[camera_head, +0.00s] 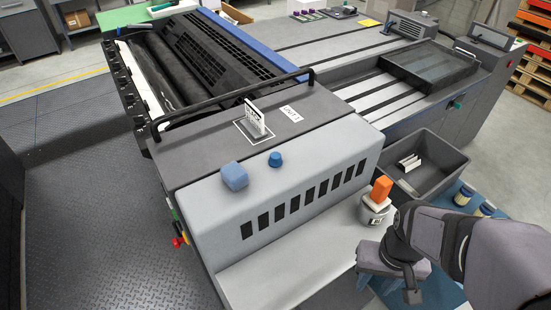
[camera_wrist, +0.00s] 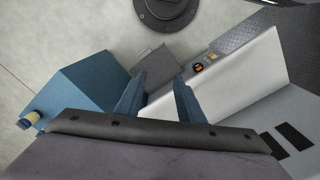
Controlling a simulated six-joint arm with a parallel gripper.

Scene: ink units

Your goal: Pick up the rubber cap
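A small round blue cap (camera_head: 275,159), which looks like the rubber cap, sits on the light grey top of the machine's front housing (camera_head: 330,150). A larger blue rounded block (camera_head: 234,176) lies just left of it. My gripper (camera_head: 388,287) is low at the right, pointing down beside the housing's front ledge, well apart from the cap. In the wrist view, my gripper (camera_wrist: 159,80) shows two blue fingers spread apart with nothing between them. The cap is not visible in the wrist view.
A grey bin (camera_head: 430,170) with white pieces inside stands right of the housing. An orange block (camera_head: 381,189) sits on a white container (camera_head: 374,208) near my arm. A card holder (camera_head: 254,122) stands behind the cap. The ledge (camera_head: 285,265) is mostly clear.

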